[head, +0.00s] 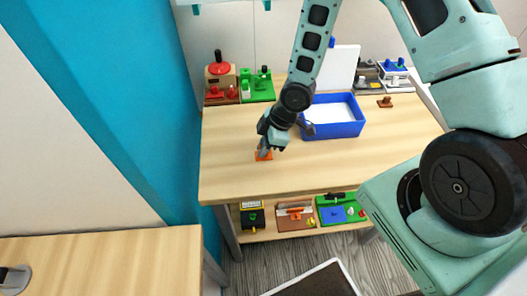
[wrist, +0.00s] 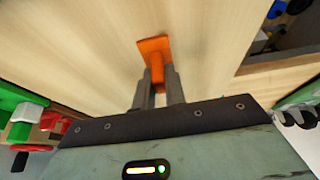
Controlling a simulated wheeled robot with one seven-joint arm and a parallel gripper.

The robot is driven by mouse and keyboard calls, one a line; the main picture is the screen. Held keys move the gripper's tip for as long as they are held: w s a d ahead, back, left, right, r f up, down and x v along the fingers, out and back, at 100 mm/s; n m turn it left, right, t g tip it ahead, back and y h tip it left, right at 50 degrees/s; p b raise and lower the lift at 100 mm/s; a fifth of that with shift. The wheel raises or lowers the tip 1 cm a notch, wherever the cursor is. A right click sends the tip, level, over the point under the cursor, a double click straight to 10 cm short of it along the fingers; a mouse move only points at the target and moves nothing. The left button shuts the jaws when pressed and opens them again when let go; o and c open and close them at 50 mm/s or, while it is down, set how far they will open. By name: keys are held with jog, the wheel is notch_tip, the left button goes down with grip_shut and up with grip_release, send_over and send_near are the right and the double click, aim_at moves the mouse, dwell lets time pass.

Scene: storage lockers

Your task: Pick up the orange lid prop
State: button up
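The orange lid prop (wrist: 153,46) has a flat square plate and an upright handle. In the head view the orange lid prop (head: 264,156) is at the left front part of the wooden table. My gripper (wrist: 158,84) is over it, with one grey finger on each side of the handle. The fingers look close against the handle, so the gripper appears shut on it. The plate shows beyond the fingertips and appears at the tabletop; any small gap under it cannot be seen. In the head view my gripper (head: 264,149) hides part of the prop.
A blue tray (head: 334,131) stands to the right of my gripper on the table (head: 235,180). A red-and-wood prop (head: 220,80) and green prop (head: 257,85) stand at the back left. A small brown prop (head: 385,102) is at the right. The table's front left is clear.

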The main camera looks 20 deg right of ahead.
jog(key=shift+r, duration=0.15)
grip_shut()
notch_tip(320, 180, up, 10)
jog(key=shift+f+p, duration=0.1)
jog(key=shift+p, duration=0.45)
dwell(0.7)
